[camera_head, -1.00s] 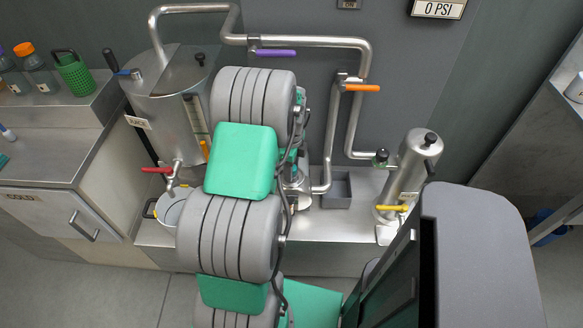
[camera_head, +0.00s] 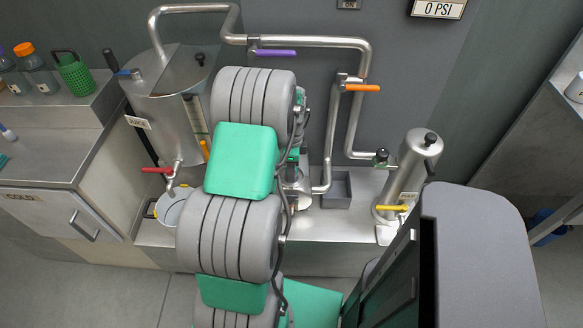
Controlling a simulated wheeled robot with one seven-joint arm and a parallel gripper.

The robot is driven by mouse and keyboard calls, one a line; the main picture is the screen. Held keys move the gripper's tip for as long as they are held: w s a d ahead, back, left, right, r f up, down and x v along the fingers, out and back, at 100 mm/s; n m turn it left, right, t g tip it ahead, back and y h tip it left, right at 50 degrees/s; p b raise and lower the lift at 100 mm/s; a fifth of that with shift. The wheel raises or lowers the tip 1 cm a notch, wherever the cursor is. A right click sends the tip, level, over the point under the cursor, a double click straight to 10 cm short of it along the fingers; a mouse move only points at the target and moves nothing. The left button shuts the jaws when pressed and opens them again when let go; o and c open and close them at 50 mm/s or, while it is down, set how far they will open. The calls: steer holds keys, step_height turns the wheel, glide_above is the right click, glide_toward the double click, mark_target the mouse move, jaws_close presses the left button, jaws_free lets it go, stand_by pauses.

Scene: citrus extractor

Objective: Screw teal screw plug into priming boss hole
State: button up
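My arm, grey with green covers, stands across the middle of the view and hides most of what is behind it. My gripper is hidden behind the arm, so I cannot see its fingers or what they hold. The teal screw plug cannot be made out. A small metal fitting (camera_head: 298,190) shows just right of my arm at the foot of the bent pipe. I cannot tell whether the priming boss hole is there.
A steel tank (camera_head: 170,95) with a red-handled tap (camera_head: 157,170) stands left of my arm. A steel cylinder (camera_head: 410,170) with a yellow handle (camera_head: 392,208) stands further right. Pipes run above.

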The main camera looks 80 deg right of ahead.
steer(key=c, duration=0.6)
steer(key=shift+m, duration=1.8)
steer(key=shift+m, duration=1.7)
steer(key=shift+m, duration=1.7)
